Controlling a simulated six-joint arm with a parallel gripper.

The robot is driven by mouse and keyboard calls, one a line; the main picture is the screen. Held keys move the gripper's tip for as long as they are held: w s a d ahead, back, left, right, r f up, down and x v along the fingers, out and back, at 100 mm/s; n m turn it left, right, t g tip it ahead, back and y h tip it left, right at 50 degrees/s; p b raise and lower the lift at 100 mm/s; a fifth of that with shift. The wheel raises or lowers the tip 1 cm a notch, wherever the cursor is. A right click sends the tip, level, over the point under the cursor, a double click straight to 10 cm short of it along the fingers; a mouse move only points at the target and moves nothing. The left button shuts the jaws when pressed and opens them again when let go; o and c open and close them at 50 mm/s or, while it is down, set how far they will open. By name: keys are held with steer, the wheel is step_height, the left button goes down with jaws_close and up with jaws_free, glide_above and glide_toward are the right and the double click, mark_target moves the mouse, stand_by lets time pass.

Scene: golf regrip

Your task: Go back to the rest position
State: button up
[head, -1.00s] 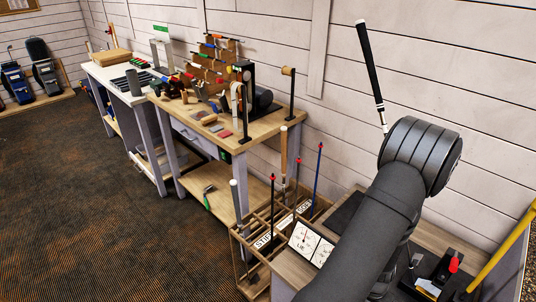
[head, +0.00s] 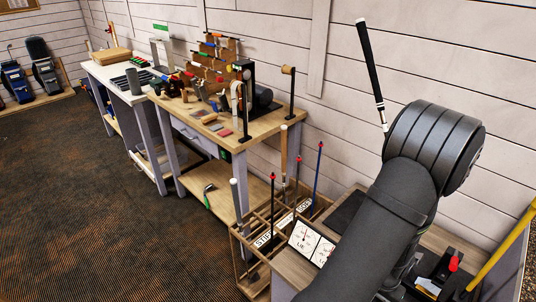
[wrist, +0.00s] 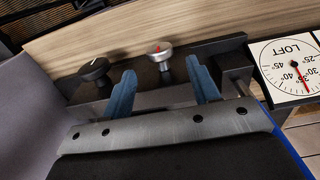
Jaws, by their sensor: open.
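My gripper (wrist: 163,92) shows in the wrist view as two blue fingers spread apart with nothing between them. Behind the fingers is a dark machine block with a black knob (wrist: 94,70) and a silver knob (wrist: 159,52) with a red mark. I cannot tell whether the fingers touch it. In the head view my arm hides the gripper.
A loft gauge (wrist: 288,66) lies to the right in the wrist view. In the head view a lie gauge (head: 304,238) sits beside a wooden rack (head: 262,232) of upright clubs. A black grip (head: 369,60) stands behind my arm. A yellow bar (head: 505,247) is at right.

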steer(key=shift+r, duration=1)
